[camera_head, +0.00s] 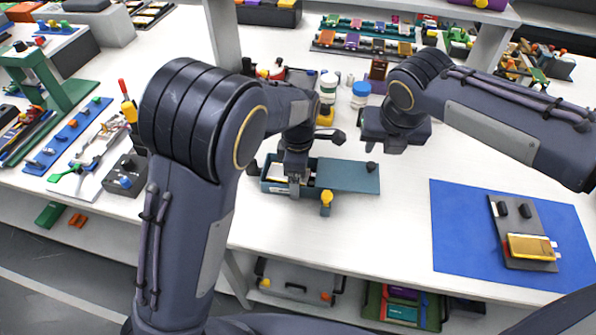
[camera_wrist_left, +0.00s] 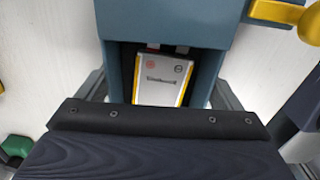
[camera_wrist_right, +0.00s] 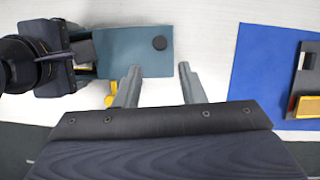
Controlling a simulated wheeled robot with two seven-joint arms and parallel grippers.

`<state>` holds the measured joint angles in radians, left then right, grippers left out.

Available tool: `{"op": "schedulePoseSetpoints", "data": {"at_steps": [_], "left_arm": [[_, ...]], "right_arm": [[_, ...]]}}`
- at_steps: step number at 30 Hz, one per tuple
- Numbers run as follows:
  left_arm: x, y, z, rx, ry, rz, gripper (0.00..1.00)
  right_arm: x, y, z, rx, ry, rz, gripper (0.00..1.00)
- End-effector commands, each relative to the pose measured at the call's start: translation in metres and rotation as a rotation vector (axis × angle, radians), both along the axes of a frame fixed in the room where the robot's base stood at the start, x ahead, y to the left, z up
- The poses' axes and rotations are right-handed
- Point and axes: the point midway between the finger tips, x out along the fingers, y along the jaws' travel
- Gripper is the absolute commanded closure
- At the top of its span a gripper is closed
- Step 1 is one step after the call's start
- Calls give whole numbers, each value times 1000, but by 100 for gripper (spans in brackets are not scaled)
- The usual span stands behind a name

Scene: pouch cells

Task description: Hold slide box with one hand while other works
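The teal slide box (camera_head: 274,187) stands on the white table with its lid (camera_head: 348,175) slid out to the right. The lid has a black knob (camera_wrist_right: 160,43), and a yellow knob (camera_head: 326,197) sits at the box's front. A silver and yellow pouch cell (camera_wrist_left: 158,80) shows inside the open part. My left gripper (camera_head: 295,183) is over the box, its fingers close against both side walls in the left wrist view (camera_wrist_left: 160,95). My right gripper (camera_wrist_right: 160,80) is open and empty, above the table at the lid's right end; its fingertips are hard to see in the head view.
A blue mat (camera_head: 455,235) at the right holds a dark fixture (camera_head: 512,215) with a gold cell (camera_head: 530,247). Bottles (camera_head: 361,92) stand behind the box. A grey switch box (camera_head: 125,177) and tools lie left. White table between lid and mat is clear.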

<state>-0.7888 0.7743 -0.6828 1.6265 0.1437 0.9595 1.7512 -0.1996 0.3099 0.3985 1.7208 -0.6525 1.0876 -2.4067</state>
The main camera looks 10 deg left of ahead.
Motion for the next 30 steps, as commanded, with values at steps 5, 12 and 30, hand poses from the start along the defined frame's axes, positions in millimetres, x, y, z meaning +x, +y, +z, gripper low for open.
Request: {"op": "schedulePoseSetpoints", "data": {"at_steps": [5, 12, 30], "left_arm": [[0, 0, 0, 0, -1, 0, 43], [0, 0, 1, 0, -1, 0, 43], [0, 0, 1, 0, -2, 0, 43]], "right_arm": [[0, 0, 0, 0, 0, 0, 64], [0, 0, 0, 0, 0, 0, 64], [42, -30, -6, 86, 331, -623, 100]]}}
